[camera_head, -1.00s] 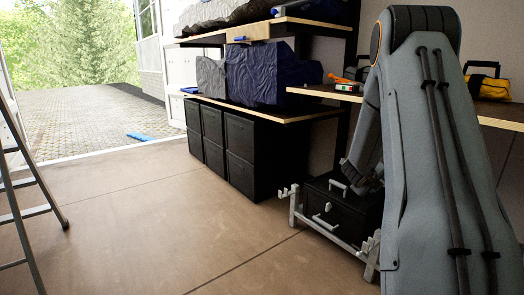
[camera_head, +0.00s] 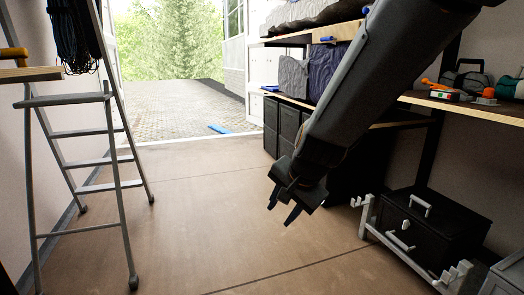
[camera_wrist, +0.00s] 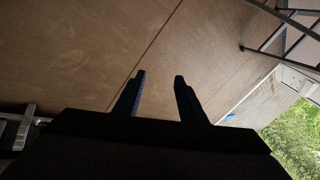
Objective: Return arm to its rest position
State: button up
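My gripper (camera_head: 283,208) hangs at the end of my arm over the brown floor, near the middle of the head view. Its two fingers point downward and stand apart with nothing between them. In the wrist view my gripper (camera_wrist: 159,80) also shows two dark fingers with a clear gap and only floor beyond. My arm comes in from the upper right of the head view and hides part of the shelves and black boxes.
A stepladder (camera_head: 115,180) stands at left. A black case (camera_head: 425,225) sits in a grey rack at lower right. Black boxes (camera_head: 283,130) stand under the shelf. A workbench (camera_head: 465,107) holds tools. A blue item (camera_head: 218,128) lies by the doorway. The middle floor is clear.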

jog(key=s+a+n+g, duration=0.3)
jog(key=s+n, duration=0.4)
jog(key=s, duration=0.7)
jog(key=s+a+n+g, duration=0.25)
jog(key=s+n, duration=0.45)
jog(key=s, duration=0.7)
jog(key=d+r+m+h+p, duration=0.1)
jog(key=d+r+m+p, duration=0.2)
jog(key=d+r+p, duration=0.6)
jog(key=d+r+m+h+p, duration=0.1)
jog(key=d+r+m+p, duration=0.1)
jog(key=d+r+p, duration=0.8)
notch_tip(320, 180, up, 7)
jog(key=p, duration=1.4)
jog(key=shift+s+d+r+m+h+p, duration=0.2)
jog(key=shift+d+m+h+p, duration=0.1)
jog(key=shift+m+p, duration=0.1)
jog(key=shift+f, duration=0.1)
jog(key=shift+c, duration=0.7)
jog(key=shift+d, duration=0.15)
